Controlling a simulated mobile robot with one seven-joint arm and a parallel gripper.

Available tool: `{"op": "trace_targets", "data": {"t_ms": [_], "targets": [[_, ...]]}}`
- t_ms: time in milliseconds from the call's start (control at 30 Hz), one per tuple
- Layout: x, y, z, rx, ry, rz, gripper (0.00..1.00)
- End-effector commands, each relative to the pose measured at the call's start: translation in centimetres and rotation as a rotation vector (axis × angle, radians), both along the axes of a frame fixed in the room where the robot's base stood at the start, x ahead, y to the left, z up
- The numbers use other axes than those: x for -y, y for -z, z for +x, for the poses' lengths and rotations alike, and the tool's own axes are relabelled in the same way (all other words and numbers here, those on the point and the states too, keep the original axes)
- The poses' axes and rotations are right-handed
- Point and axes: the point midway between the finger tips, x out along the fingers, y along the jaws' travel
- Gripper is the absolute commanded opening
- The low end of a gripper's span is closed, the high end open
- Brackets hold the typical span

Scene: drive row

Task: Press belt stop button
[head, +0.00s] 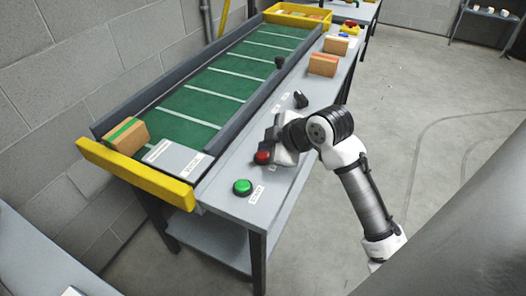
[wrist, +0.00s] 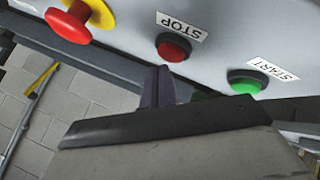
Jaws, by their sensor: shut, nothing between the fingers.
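The red belt stop button (wrist: 173,47), with a STOP label (wrist: 181,25) beside it, is near the top middle of the wrist view. The red button also shows in the head view (head: 262,157), partly covered by my gripper. My gripper (head: 271,143) is over the grey control ledge, beside the red button. In the wrist view its dark fingers (wrist: 158,75) are together and empty, with the tips close to the stop button. I cannot tell whether they touch it.
The green START button (head: 242,187) is nearer the ledge's front end; it also shows in the wrist view (wrist: 244,82). A red mushroom button on a yellow base (wrist: 72,22) is at the wrist view's top left. A cardboard box (head: 125,136) sits on the green belt.

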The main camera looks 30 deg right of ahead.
Motion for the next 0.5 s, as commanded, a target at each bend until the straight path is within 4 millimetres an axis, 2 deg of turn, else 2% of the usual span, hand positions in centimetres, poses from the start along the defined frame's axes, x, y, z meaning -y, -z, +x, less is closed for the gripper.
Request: {"op": "trace_targets", "data": {"t_ms": [267, 500], "targets": [[0.0, -0.3, 0.0, 0.001, -0.001, 0.001, 0.00], [-0.1, -2.7, 0.0, 0.001, -0.002, 0.001, 0.00]]}}
